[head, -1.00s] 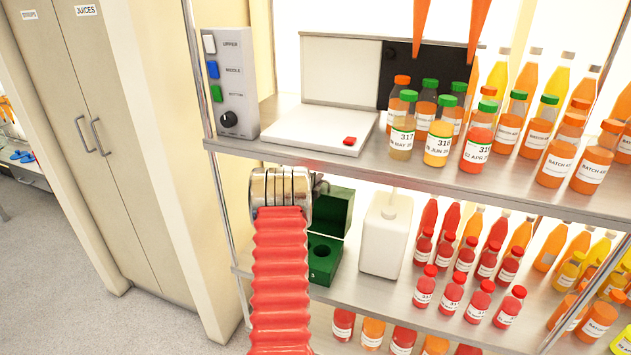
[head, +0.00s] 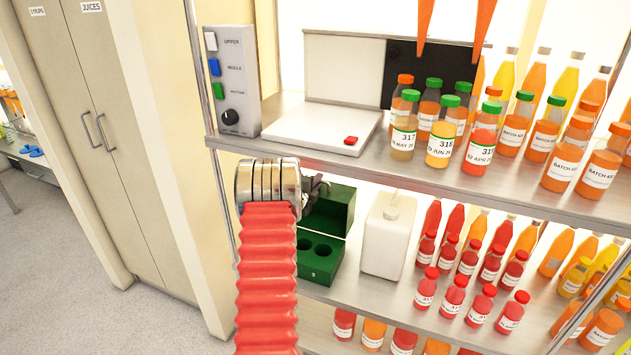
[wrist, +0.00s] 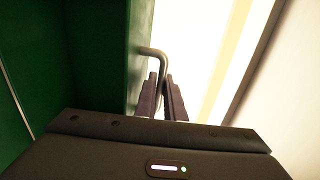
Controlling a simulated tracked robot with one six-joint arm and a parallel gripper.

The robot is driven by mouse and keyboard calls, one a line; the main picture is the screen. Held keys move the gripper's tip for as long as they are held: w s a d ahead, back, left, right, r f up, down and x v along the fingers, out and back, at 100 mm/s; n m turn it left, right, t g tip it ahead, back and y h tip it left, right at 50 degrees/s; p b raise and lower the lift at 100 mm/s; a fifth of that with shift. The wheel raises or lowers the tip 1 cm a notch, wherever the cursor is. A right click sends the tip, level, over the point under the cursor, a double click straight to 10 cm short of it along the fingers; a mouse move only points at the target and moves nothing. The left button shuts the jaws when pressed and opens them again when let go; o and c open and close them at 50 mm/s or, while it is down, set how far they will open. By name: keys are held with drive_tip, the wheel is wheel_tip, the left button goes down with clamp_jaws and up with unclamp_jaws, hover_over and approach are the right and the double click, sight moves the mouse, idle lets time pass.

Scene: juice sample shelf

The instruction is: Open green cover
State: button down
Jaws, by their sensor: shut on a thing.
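The green cover (head: 334,207) stands raised at the back of the green box (head: 322,272) on the middle shelf. Two round wells show in the box's top. My gripper (head: 318,188) is at the cover's upper left, partly hidden by my wrist. In the wrist view, my gripper's dark fingers (wrist: 163,97) are closed around a bent metal handle (wrist: 155,53). The handle joins the edge of the green cover, which fills the left side (wrist: 95,60).
A white jug (head: 388,237) stands close right of the box. Several small red bottles (head: 452,297) stand further right. The upper shelf (head: 300,157) runs just above my gripper. A shelf post (head: 222,205) is at the left.

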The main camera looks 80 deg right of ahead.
drive_tip(key=shift+a+f, duration=0.1)
drive_tip(key=shift+f, duration=0.2)
drive_tip(key=c, duration=2.1)
unclamp_jaws()
drive_tip(key=shift+r, duration=0.1)
drive_tip(key=shift+w+a+r, duration=0.15)
drive_tip(key=shift+a, duration=0.15)
drive_tip(key=v, duration=1.3)
